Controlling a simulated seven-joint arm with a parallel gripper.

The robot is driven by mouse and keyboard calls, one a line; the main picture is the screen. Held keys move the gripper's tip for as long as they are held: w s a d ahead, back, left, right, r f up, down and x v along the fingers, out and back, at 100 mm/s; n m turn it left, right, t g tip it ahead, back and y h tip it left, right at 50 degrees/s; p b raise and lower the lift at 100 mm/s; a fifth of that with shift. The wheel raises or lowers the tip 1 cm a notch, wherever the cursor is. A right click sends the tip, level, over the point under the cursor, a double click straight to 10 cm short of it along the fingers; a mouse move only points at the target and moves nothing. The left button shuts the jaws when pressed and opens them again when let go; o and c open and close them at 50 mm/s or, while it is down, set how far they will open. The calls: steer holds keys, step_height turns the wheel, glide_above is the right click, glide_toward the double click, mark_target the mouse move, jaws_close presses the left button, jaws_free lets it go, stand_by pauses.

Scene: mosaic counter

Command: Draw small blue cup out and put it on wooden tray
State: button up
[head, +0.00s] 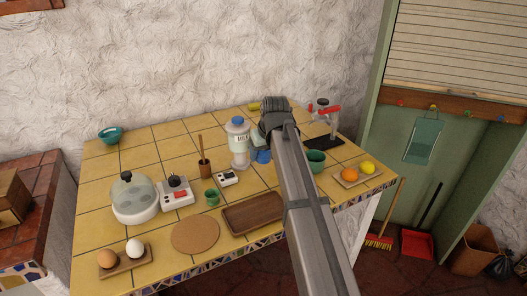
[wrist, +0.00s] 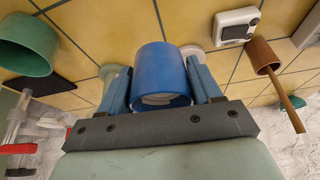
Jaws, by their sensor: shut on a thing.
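The small blue cup (head: 264,156) is at the back middle of the counter, partly hidden by my arm in the head view. In the wrist view the blue cup (wrist: 160,75) sits between the two blue fingers of my gripper (wrist: 159,68), which is shut on it. Whether the cup touches the counter is hard to tell. The wooden tray (head: 252,213), dark brown, rectangular and empty, lies near the front edge, in front of the cup and slightly left.
A round cork mat (head: 195,235) lies beside the tray.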

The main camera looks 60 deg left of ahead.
mark_target(263, 158)
steer(key=shift+x, duration=1.25)
stand_by(0.3)
steer(key=shift+f, duration=0.1)
steer(key=shift+c, duration=0.7)
steer(key=shift+f, duration=0.1)
steer(key=shift+w+a+f, duration=0.1)
steer(key=shift+a+f, duration=0.05)
steer(key=shift+f, duration=0.1)
steer(key=shift+c, duration=0.6)
